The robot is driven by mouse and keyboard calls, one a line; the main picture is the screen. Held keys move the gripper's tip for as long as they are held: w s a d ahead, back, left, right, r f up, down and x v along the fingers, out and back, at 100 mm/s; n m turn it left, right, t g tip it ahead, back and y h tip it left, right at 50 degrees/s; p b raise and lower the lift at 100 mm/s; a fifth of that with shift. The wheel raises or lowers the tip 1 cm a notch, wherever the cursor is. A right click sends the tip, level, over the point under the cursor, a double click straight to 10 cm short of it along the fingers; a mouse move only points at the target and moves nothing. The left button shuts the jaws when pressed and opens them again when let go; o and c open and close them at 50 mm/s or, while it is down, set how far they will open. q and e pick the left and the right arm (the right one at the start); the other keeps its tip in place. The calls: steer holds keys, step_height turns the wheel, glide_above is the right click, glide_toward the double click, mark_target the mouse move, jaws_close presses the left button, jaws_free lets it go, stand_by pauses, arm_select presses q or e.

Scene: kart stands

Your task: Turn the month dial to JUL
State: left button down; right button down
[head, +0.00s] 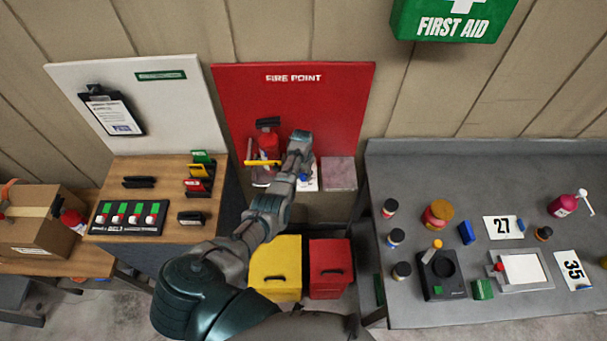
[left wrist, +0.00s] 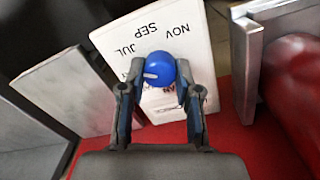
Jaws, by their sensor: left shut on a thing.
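The month dial is a blue knob (left wrist: 160,68) with a white mark, on a white card (left wrist: 185,25). The printed months NOV, SEP and JUL show above and left of the knob. Other labels are partly hidden by the knob and fingers. The white mark lies on the knob's lower left side, below JUL. My left gripper (left wrist: 160,90) has a finger on each side of the knob and is shut on it. In the head view the left gripper (head: 301,142) covers most of the dial card (head: 308,183). My right gripper is not in view.
A red fire extinguisher (head: 268,145) stands just left of the gripper, in front of the red FIRE POINT board (head: 340,100). A grey plate (head: 339,173) is right of the card. Yellow (head: 275,262) and red (head: 330,262) bins sit below. A grey table (head: 450,180) is at right.

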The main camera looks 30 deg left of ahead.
mark_target(303, 175)
arm_select(q)
steer(key=shift+m, duration=1)
steer(key=shift+a, duration=0.1)
steer(key=c, duration=0.8)
jaws_free()
steer(key=shift+s, duration=0.1)
steer(key=shift+r, duration=0.15)
steer(key=shift+r, duration=0.35)
step_height(303, 175, up, 11)
steer(key=shift+a, duration=0.15)
